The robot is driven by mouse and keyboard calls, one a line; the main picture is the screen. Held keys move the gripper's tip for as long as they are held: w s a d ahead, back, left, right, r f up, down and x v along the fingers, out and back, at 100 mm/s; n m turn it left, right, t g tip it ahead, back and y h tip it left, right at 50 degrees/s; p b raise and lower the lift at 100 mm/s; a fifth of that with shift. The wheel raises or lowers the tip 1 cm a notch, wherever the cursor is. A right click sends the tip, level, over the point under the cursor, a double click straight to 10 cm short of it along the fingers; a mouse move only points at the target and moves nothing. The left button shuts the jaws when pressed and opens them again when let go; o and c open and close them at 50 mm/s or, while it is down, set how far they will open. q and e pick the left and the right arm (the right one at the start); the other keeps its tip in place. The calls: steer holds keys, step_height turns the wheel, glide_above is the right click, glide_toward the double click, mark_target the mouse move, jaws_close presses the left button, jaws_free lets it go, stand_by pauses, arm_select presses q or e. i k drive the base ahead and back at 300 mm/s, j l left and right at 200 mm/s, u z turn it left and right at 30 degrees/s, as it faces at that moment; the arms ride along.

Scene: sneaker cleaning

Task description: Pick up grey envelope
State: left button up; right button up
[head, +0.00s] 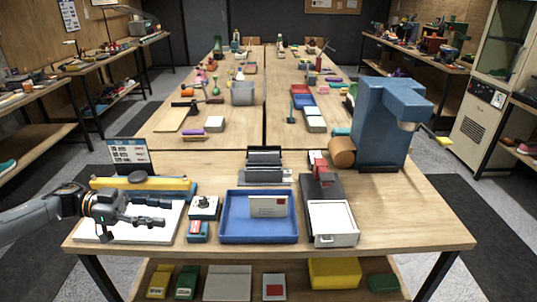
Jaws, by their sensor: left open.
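A pale grey-white envelope (268,207) with a small red mark in its upper corner stands tilted in a blue tray (230,238) at the front middle of the table. It is the only thing I see that looks like the envelope. My left gripper (160,212) is open and empty over a white flat board (165,235) at the front left. It is well to the left of the envelope and apart from it. My right gripper is not in view.
A joystick box (204,208) and a small blue-and-red box (198,232) lie between my left gripper and the tray. A yellow-topped bar (140,184) lies behind the gripper. A white-lidded box (332,225) and a large blue machine (380,125) stand right of the tray.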

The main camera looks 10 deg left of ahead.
mark_target(253, 157)
steer(key=i, duration=1.5)
